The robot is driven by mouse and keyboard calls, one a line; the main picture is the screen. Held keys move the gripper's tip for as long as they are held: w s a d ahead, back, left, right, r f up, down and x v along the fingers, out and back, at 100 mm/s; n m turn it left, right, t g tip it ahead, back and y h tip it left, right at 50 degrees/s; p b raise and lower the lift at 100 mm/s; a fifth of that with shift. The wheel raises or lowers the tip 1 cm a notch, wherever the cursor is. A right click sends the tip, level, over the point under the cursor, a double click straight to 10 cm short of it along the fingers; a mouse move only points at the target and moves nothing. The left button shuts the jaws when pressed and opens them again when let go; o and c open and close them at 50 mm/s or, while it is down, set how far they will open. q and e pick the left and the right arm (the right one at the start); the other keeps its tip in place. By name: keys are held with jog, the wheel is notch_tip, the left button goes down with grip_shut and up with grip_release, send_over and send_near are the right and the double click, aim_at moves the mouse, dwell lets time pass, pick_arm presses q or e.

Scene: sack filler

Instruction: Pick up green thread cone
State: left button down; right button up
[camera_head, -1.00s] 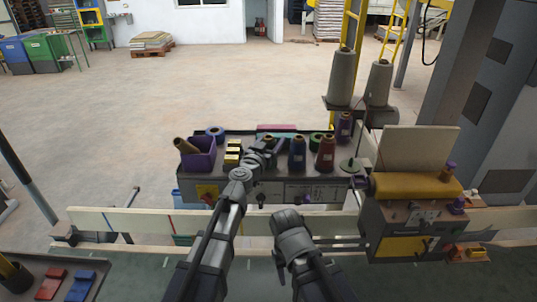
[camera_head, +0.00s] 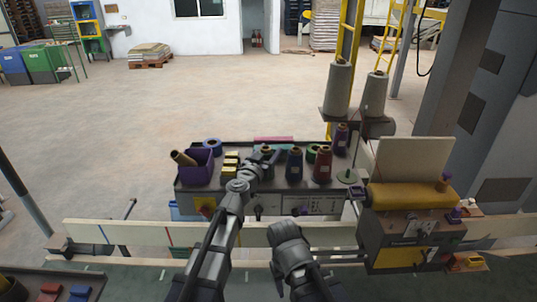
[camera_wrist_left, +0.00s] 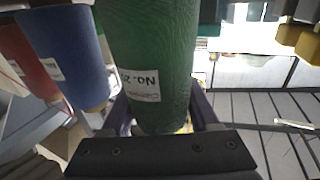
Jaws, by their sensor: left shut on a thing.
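The green thread cone (camera_wrist_left: 148,60) fills the middle of the left wrist view, with a white label marked "No. 2" seen upside down. My left gripper (camera_head: 262,163) is shut on it; a dark gripper part shows along the bottom of the wrist view. In the head view the gripper is at the bench, left of the blue cone (camera_head: 294,164), and largely hides the green cone. The blue cone also shows in the left wrist view (camera_wrist_left: 70,55), beside a red cone (camera_wrist_left: 28,62). My right arm is folded low at the centre; its gripper is not visible.
A purple bin (camera_head: 196,166) holding a brown tube and yellow blocks (camera_head: 230,165) stand left of the gripper. A red cone (camera_head: 323,164) and purple cone (camera_head: 341,140) stand right. A machine with a yellow roll (camera_head: 410,195) is further right. A pale rail (camera_head: 125,232) runs in front.

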notch_tip(320, 180, up, 10)
jog(key=p, duration=0.9)
jog(key=shift+f, duration=0.15)
jog(key=shift+f, duration=0.1)
